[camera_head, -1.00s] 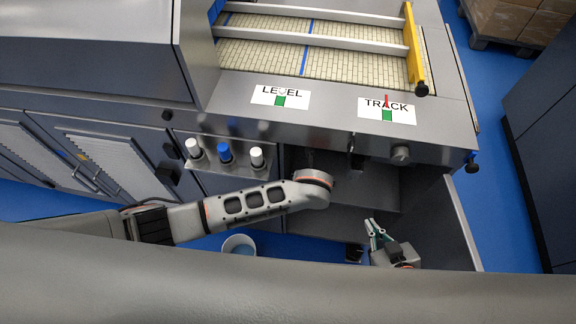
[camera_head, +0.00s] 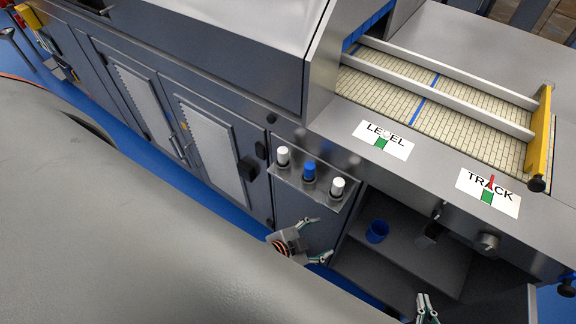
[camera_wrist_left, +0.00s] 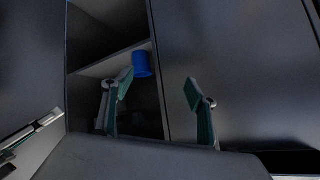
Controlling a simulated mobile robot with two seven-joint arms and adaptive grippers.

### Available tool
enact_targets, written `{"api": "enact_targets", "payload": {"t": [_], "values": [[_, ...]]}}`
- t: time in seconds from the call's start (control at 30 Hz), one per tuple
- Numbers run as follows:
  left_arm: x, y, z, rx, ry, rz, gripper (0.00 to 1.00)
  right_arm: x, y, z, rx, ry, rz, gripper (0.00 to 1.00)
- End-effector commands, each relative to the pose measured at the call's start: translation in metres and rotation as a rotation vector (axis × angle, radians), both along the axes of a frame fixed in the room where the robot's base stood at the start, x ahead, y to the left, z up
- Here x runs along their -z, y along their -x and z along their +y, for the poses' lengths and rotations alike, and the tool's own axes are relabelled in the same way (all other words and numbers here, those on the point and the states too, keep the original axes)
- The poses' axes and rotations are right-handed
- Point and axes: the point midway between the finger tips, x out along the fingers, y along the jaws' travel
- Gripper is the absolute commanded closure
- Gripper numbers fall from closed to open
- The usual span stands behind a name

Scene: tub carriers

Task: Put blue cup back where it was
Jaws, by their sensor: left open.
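The blue cup (camera_head: 377,231) stands on a shelf inside the open cabinet (camera_head: 400,262) of the grey machine, near the left wall. It also shows in the left wrist view (camera_wrist_left: 142,64), upright near the shelf's edge and just beyond my left fingertip. My left gripper (camera_head: 317,240) is to the left of the cup, outside the cabinet, in front of the closed panel. Its fingers are spread wide and empty in the left wrist view (camera_wrist_left: 158,87). My right gripper (camera_head: 426,303) is low in front of the cabinet, partly cut off by the picture's lower edge.
A small bracket holds white and blue knobs (camera_head: 309,172) above my left gripper. The cabinet's side wall stands between that gripper and the cup. A dark fitting (camera_head: 430,234) and a round knob (camera_head: 486,243) stick out under the counter. The shelf right of the cup is clear.

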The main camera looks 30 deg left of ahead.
Motion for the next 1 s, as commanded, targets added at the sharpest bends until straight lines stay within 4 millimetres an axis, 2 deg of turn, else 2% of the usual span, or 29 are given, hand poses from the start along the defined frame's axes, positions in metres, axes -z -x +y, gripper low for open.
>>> {"api": "enact_targets", "payload": {"t": [0.03,0.1,0.2,0.27,0.37,0.93,0.97,1.0], "values": [[-0.002,0.011,0.025,-0.087,0.054,0.008,0.42,0.0,0.0,0.0,0.0,0.0,-0.001,1.0],[-0.007,0.019,0.052,-0.187,0.122,0.008,0.42,-0.001,0.0,0.0,0.0,0.0,-0.001,1.0],[-0.014,0.027,0.078,-0.275,0.182,0.002,0.42,-0.001,0.0,0.0,0.0,-0.001,-0.002,1.0],[-0.016,0.029,0.087,-0.304,0.202,0.0,0.42,-0.001,0.0,0.0,0.0,-0.001,-0.002,1.0],[-0.018,0.03,0.092,-0.322,0.218,-0.003,0.42,-0.001,0.0,0.0,0.0,-0.001,-0.002,1.0],[-0.017,0.03,0.091,-0.318,0.215,-0.001,0.42,-0.001,-0.001,0.0,0.0,-0.001,-0.002,1.0],[-0.017,0.03,0.091,-0.318,0.215,-0.002,0.47,-0.001,-0.001,0.0,0.0,-0.001,-0.002,1.0],[-0.017,0.03,0.091,-0.318,0.215,-0.002,0.58,-0.001,-0.001,0.0,0.0,-0.001,-0.002,1.0]]}}
